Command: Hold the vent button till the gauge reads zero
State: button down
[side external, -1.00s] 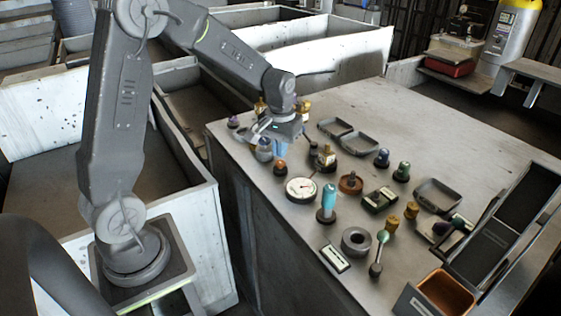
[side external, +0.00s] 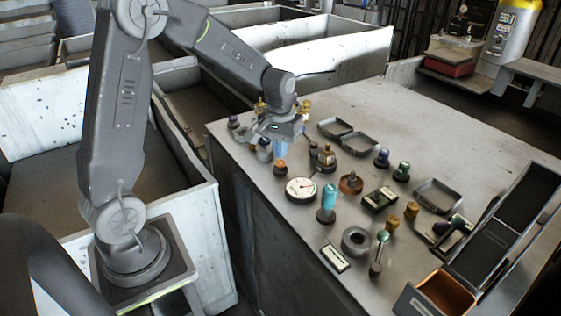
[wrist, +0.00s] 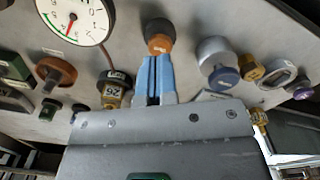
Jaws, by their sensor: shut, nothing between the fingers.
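A round white gauge (side external: 301,189) with a dark rim lies on the bench. In the wrist view the gauge (wrist: 74,17) is cut off by the top edge; a green arc and a red needle show, but I cannot read its value surely. My gripper (side external: 280,153) points down at the back left of the gauge, its blue fingers together and empty. In the wrist view my gripper (wrist: 154,60) has its fingertips at an orange-capped button (wrist: 159,43) on a dark base; I cannot tell whether they touch. That orange button (side external: 280,167) also shows in the side view. No button is readably marked as the vent.
A brown round knob (side external: 351,183) and a blue-topped post (side external: 328,200) stand near the gauge. Shallow trays (side external: 357,144) lie behind; the bench's back right is clear.

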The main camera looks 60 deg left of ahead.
aim_at(280, 162)
jog(key=shift+f, duration=1.5)
jog(key=shift+r, duration=0.1)
dwell(0.7)
jog(key=shift+r, duration=0.8)
jog(key=shift+r, duration=0.1)
jog(key=shift+r, duration=2.85)
jog(key=shift+r, duration=0.1)
